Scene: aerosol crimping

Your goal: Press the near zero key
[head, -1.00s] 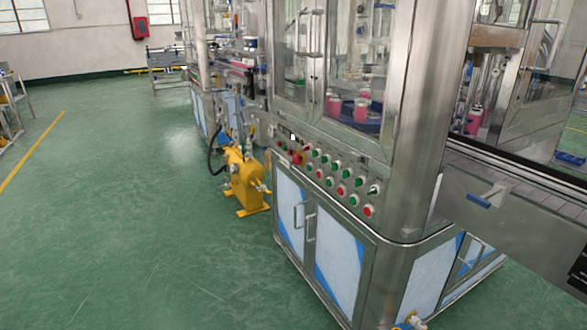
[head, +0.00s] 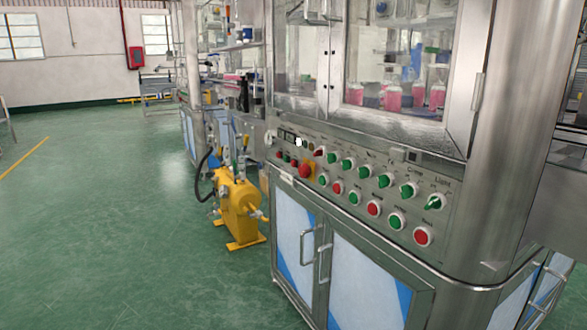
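The control panel (head: 345,215) runs along the front of the steel machine, below its glass doors. It carries rows of green and red round buttons, among them a green one (head: 409,190) and a red one (head: 423,236). A red mushroom-shaped button (head: 306,170) sits at the panel's left part. A green rotary knob (head: 435,202) sits at the right end under a label that seems to read "Light". A small display (head: 287,136) and small keys are at the upper left. They are too small to tell which is the near zero key. Neither gripper is in view.
A yellow pump-like unit (head: 238,207) stands on the green floor (head: 110,230) left of the machine. Cabinet doors with handles (head: 322,255) are below the panel. Pink bottles (head: 391,97) stand behind the glass. The floor to the left is open.

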